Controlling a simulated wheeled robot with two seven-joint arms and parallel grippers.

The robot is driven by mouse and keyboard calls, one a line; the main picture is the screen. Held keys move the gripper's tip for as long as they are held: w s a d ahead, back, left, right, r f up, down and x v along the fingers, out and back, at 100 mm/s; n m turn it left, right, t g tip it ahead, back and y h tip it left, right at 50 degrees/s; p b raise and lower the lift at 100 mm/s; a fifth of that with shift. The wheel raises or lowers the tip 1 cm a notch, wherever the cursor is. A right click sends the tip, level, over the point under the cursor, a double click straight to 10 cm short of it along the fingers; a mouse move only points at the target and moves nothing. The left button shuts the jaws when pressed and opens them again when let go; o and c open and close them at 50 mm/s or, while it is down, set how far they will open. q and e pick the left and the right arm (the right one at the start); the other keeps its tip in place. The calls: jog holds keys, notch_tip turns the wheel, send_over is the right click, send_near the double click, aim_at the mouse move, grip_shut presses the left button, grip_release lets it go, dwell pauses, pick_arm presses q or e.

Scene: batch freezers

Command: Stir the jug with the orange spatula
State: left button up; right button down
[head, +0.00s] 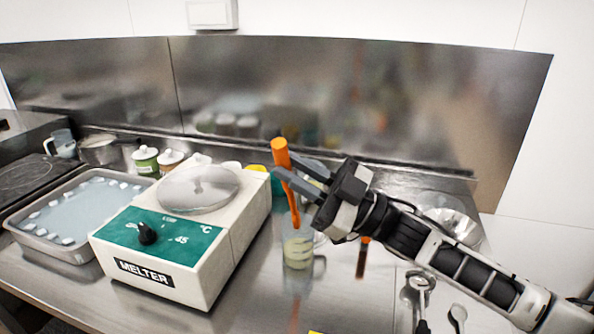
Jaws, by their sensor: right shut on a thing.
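The orange spatula (281,155) stands nearly upright, slightly tilted, in the head view. My right gripper (297,182) comes in from the right and is shut on its handle. The spatula's lower end goes down toward the clear jug (298,252), which holds a pale yellowish content. The jug stands on the steel counter, right of the melter, below the gripper. My left gripper is not in view.
The white melter (225,245) with a green panel stands close left of the jug. A steel tray (62,255) with white pieces lies further left. A metal bowl (452,225) and metal utensils (420,290) lie to the right. The steel backsplash (320,95) closes off the back.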

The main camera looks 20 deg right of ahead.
jog(key=shift+r, duration=2.5)
